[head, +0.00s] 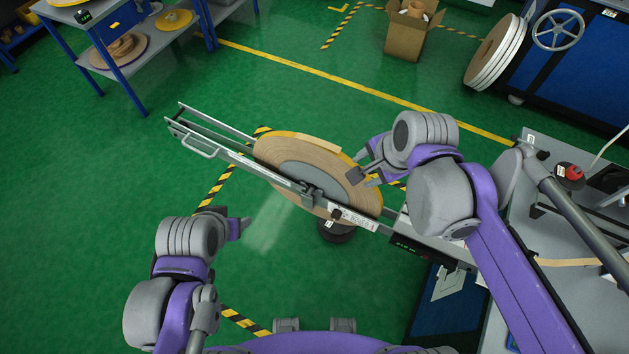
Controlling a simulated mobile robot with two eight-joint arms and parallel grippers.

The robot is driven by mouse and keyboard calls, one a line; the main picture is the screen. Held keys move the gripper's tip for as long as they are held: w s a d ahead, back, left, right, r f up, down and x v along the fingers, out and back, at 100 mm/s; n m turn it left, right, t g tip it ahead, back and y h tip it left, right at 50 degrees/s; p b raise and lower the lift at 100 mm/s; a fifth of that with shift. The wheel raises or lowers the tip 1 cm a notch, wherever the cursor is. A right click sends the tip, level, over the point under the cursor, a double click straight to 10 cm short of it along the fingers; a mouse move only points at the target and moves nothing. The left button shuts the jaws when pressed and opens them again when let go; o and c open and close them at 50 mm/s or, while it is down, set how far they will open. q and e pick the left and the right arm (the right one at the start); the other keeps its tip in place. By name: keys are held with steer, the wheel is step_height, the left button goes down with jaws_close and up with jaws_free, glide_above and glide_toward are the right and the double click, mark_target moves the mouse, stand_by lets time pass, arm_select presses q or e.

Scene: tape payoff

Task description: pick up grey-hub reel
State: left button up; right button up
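The grey-hub reel (278,150) is a large disc of tan tape with a grey centre and a yellow edge. It lies tilted in a long metal frame (230,152) in the middle of the head view, and a frame bar and dark clamp cross its front. My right gripper (359,165) is at the reel's upper right rim. Its fingers look apart around the rim, but I cannot tell whether they press on it. My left gripper (240,226) is below and left of the reel, clear of it. Its finger gap is not clear.
A blue-legged shelf (150,55) with other reels stands at upper left. A cardboard box (405,38) and a machine with a white-sided reel (495,55) and handwheel (558,30) are at upper right. A grey bench (590,250) is at right. Green floor is open at left.

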mark_target(319, 146)
steer(key=w+a+r+m, duration=0.1)
steer(key=w+a+m, duration=0.1)
steer(key=m, duration=0.1)
steer(key=w+a+r+m+g+y, duration=0.1)
steer(key=w+a+m, duration=0.1)
steer(key=m, duration=0.1)
steer(key=w+a+r+m, duration=0.1)
steer(key=w+a+m, duration=0.1)
steer(key=a+m, duration=0.1)
steer(key=shift+w+r+m+g+y, duration=0.1)
steer(key=shift+r+m+g+y, duration=0.05)
steer(key=shift+m+g+y, duration=0.2)
steer(key=shift+w+a+m, duration=0.2)
steer(key=shift+m, duration=0.15)
steer(key=x, duration=0.5)
steer(key=shift+a, duration=0.1)
steer(key=shift+w+x, duration=0.2)
steer(key=shift+x, duration=1.2)
steer(key=shift+w+x, duration=0.2)
steer(key=shift+x, duration=1.2)
steer(key=shift+a+r, duration=0.2)
steer(key=shift+c, duration=0.3)
jaws_close()
steer(key=shift+r, duration=0.1)
